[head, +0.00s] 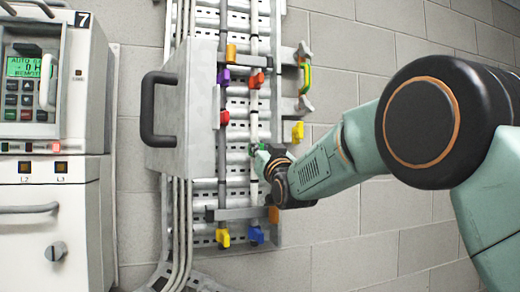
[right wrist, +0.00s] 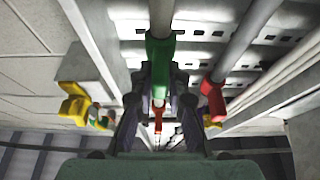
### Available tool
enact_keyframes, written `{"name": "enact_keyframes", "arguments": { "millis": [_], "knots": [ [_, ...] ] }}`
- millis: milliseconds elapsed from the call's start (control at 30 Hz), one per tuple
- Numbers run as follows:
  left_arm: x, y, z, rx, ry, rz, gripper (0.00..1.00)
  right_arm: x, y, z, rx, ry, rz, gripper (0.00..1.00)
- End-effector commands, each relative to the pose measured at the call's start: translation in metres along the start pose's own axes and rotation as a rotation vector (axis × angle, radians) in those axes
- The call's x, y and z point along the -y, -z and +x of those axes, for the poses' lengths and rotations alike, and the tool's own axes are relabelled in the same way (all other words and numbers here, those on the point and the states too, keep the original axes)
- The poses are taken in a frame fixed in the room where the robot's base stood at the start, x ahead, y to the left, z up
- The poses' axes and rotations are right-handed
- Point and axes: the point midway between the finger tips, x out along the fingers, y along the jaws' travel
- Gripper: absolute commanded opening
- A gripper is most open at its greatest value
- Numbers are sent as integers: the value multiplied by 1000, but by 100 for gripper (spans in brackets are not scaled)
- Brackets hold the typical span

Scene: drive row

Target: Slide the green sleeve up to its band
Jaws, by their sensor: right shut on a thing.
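The green sleeve (head: 262,158) sits on the right-hand upright rod (head: 252,115), low on the rack, and is mostly hidden by my right gripper (head: 263,160). In the right wrist view the sleeve (right wrist: 160,62) shows clearly around the grey rod, with its side tab between the two dark fingers (right wrist: 160,108). My right gripper is shut on it. A red piece (head: 257,80) sits higher on the same rod. I cannot make out a green band for certain. My left gripper is not in view.
A grey box with a black handle (head: 160,110) stands left of the rods. Red (head: 225,118) and purple (head: 221,78) pieces sit on the left rod. Yellow (head: 223,238) and blue (head: 256,235) pieces are below. A yellow piece (head: 298,131) is at right. A control cabinet (head: 50,190) stands far left.

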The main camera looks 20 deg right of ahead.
Motion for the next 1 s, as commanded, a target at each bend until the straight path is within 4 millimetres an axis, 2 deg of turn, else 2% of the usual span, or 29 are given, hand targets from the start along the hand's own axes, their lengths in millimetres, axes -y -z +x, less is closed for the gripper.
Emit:
{"name": "enact_keyframes", "arguments": {
  "millis": [233, 500, 700, 1000],
  "knots": [
    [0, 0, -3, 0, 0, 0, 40, 0, 3, 2, 4, 0, 0, 0],
    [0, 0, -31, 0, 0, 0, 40, 0, 51, 21, 2, 0, -1, 0],
    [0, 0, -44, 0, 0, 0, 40, 0, 74, 31, 0, 0, -1, 0],
    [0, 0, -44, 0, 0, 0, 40, 0, 80, 33, -3, 0, 0, 0]
  ]
}}
